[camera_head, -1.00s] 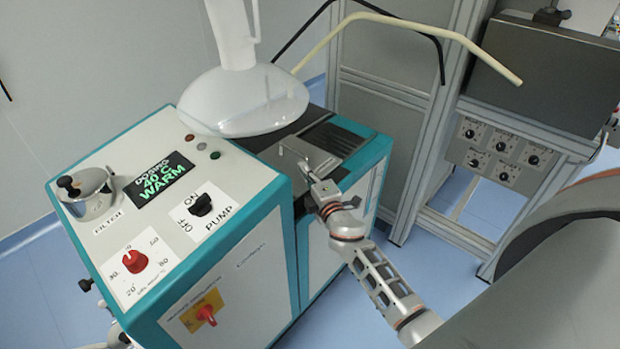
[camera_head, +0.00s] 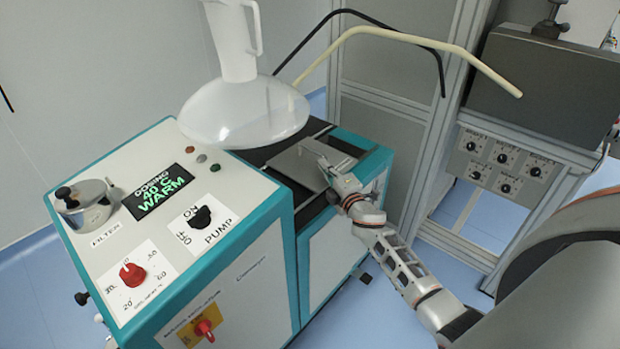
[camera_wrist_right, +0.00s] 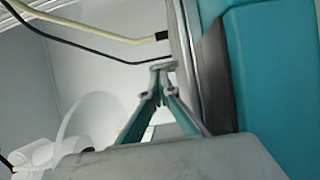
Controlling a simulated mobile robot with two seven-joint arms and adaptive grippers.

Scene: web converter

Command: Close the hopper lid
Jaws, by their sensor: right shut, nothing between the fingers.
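The hopper lid (camera_head: 298,167) is a flat grey plate on the dark rear top of the teal and white machine (camera_head: 240,262). It lies nearly flat; I cannot tell whether it rests fully on its seat. My right gripper (camera_head: 324,165) is at the lid's right side, its fingers shut and empty. I cannot tell whether they touch the lid. In the right wrist view the shut fingertips (camera_wrist_right: 161,68) are close beside a grey edge and the teal casing (camera_wrist_right: 265,75). My left gripper is not in view.
A white jug (camera_head: 232,40) stands above a translucent round bowl (camera_head: 245,112) just left of the lid. Knobs, a filter cap (camera_head: 85,203) and a display (camera_head: 158,191) are on the front panel. A grey cabinet frame (camera_head: 390,110) and bent tubes are behind.

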